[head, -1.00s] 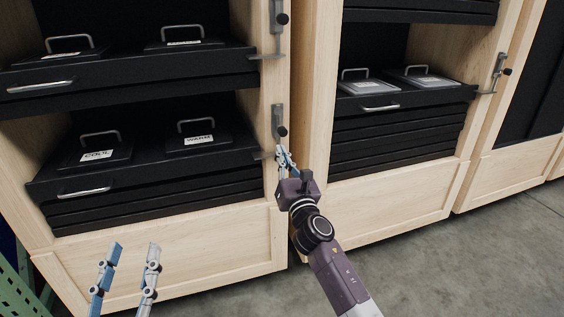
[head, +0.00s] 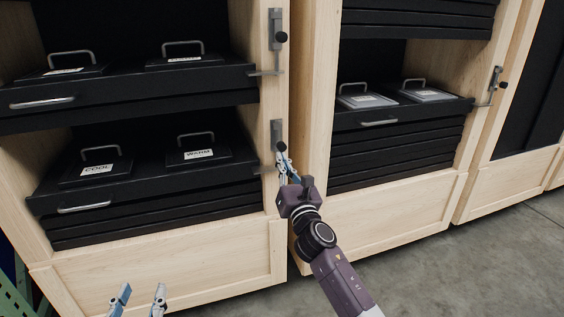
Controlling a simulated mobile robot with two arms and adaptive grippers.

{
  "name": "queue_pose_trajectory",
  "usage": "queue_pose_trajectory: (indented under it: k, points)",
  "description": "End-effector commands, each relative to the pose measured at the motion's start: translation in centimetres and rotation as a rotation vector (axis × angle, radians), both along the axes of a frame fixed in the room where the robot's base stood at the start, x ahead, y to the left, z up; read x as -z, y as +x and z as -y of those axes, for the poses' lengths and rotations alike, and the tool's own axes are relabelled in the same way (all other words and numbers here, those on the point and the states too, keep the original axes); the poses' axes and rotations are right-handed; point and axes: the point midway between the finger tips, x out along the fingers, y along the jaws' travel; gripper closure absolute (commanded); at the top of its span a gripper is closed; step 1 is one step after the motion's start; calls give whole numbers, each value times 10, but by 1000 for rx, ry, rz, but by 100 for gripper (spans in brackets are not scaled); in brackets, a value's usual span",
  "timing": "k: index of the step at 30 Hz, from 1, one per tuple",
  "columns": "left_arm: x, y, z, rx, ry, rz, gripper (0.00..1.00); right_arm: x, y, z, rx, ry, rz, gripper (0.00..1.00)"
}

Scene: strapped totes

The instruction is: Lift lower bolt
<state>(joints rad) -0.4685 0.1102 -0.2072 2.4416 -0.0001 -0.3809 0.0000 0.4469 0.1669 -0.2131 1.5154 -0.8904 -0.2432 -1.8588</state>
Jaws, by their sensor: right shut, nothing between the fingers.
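The lower bolt (head: 276,133) is a grey metal plate with a dark round knob, upright on the front post of the left cabinet, beside the lower black drawer. My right gripper (head: 283,158) is just below the knob and overlaps it in the head view. It is shut and empty. I cannot tell whether its tips touch the knob. The gripper hides the bolt's lower end. My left gripper (head: 140,291) is at the bottom edge, with its two fingers apart and nothing between them, in front of the left cabinet's base panel.
An upper bolt (head: 276,25) is on the same post. The left cabinet holds black drawers with handled lids; two read COOL (head: 98,170) and WARM (head: 198,155). A similar cabinet stands to the right with its own bolt (head: 494,84). Grey floor (head: 480,270) is clear at lower right.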

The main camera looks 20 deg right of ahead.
Motion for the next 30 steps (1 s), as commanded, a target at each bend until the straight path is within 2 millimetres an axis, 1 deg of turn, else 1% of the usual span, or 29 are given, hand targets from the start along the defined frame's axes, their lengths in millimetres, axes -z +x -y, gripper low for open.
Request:
queue_pose_trajectory:
  k: [1,8,14,18,21,24,30]
  points:
    - [8,-1,-2,-3,11,-43,60,-4,0,0,0,0,0,100]
    - [55,-12,-11,-17,66,-259,60,-15,0,0,0,-1,1,100]
    - [95,-32,-21,-30,111,-448,60,-23,0,1,1,-2,2,100]
    - [119,-50,-29,-38,140,-577,60,-28,0,0,0,-1,1,100]
    - [133,-62,-34,-43,158,-653,60,-31,0,0,0,-1,1,100]
    - [142,-71,-38,-46,168,-703,60,-32,0,0,0,-1,1,100]
    - [148,-77,-40,-48,175,-731,60,-33,0,0,0,-1,3,100]
